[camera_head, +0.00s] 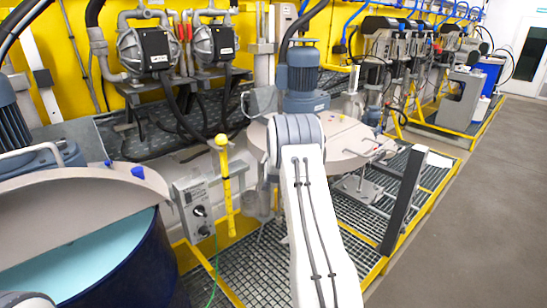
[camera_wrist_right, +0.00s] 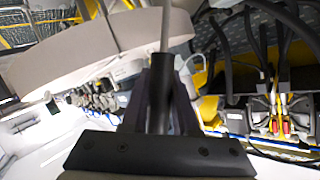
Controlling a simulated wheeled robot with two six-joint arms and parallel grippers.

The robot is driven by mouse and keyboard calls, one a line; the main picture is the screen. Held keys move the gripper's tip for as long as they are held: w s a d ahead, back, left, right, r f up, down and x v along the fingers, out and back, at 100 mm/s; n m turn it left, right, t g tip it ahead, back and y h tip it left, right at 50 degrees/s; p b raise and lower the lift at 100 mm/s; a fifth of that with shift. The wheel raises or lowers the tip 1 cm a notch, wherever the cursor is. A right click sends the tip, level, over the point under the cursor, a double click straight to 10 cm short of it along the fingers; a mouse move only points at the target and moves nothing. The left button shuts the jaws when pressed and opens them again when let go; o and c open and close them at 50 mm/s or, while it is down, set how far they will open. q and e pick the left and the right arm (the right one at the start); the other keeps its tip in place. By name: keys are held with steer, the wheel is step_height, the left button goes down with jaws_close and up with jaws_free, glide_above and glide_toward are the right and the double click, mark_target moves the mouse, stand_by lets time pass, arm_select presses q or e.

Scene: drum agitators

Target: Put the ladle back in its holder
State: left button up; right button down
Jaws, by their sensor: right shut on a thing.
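In the right wrist view my right gripper (camera_wrist_right: 162,88) is shut on the black handle of the ladle (camera_wrist_right: 160,68). A thin grey rod runs from the handle to the top edge of the picture, so the ladle's bowl is out of that view. In the head view my white right arm reaches forward over the middle and hides its gripper. A metal cup-like shape (camera_head: 258,201) shows left of the arm, low beside the drum; I cannot tell whether it is the ladle's bowl. I cannot make out the holder for certain. My left gripper is not in view.
A blue drum (camera_head: 120,270) with a partly open grey lid (camera_head: 75,205) stands at the left. Another lidded drum with a blue motor (camera_head: 303,75) is behind my arm. A yellow post (camera_head: 224,178) and control box (camera_head: 194,207) stand between them. Open floor (camera_head: 490,210) lies right.

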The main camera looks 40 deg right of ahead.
steer(key=shift+f+b, duration=0.95)
steer(key=shift+f, duration=0.15)
steer(key=c, duration=0.6)
jaws_free()
steer(key=shift+f, duration=0.1)
